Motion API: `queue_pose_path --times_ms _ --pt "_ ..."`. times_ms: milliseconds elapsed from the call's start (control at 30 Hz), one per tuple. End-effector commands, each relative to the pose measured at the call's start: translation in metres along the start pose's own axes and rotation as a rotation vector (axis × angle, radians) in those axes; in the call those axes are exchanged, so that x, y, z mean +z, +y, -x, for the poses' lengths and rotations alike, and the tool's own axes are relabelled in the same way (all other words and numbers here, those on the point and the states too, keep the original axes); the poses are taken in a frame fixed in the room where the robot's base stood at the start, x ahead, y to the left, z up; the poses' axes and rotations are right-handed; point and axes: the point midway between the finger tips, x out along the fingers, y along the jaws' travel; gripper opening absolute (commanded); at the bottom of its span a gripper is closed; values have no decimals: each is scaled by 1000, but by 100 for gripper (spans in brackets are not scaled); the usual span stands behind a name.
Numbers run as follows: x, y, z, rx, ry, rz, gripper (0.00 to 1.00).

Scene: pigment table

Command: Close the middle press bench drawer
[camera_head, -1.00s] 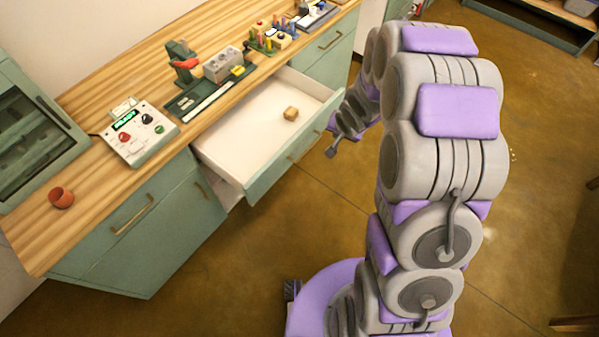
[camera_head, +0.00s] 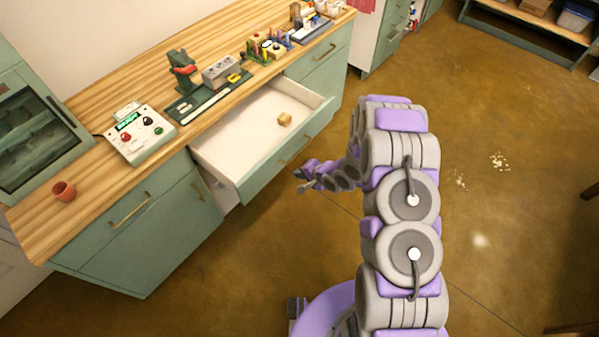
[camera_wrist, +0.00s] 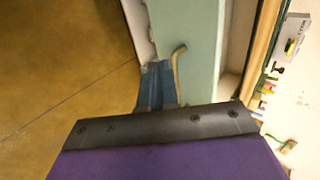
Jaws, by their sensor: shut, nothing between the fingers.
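The middle press bench drawer (camera_head: 245,139) is pulled out from the green bench and has a white inside and a green front. A small tan block (camera_head: 285,119) lies in it. My gripper (camera_head: 300,181) is shut and empty, in front of the drawer front, near its handle (camera_head: 296,151); I cannot tell whether it touches. In the wrist view, the green drawer front (camera_wrist: 187,50) and its bent brass handle (camera_wrist: 178,66) are close ahead, by the bluish tip of my gripper (camera_wrist: 155,85).
The wooden bench top (camera_head: 100,190) holds a control box (camera_head: 140,134), a terracotta cup (camera_head: 62,190), a green stand (camera_head: 182,75) and several small tools. A glass-fronted cabinet (camera_head: 35,130) stands at left. The brown floor (camera_head: 480,190) is open at right.

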Motion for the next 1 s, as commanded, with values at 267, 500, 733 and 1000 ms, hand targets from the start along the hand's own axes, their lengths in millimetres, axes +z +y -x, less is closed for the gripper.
queue_pose_path --times_ms 267,500,733,1000 --pt "0 3 -54 -2 -4 1 0" --pt "-1 -9 -90 -5 -3 2 0" --pt "-1 -24 -105 -2 0 1 0" --pt "-1 -26 -106 -2 -1 -2 0"
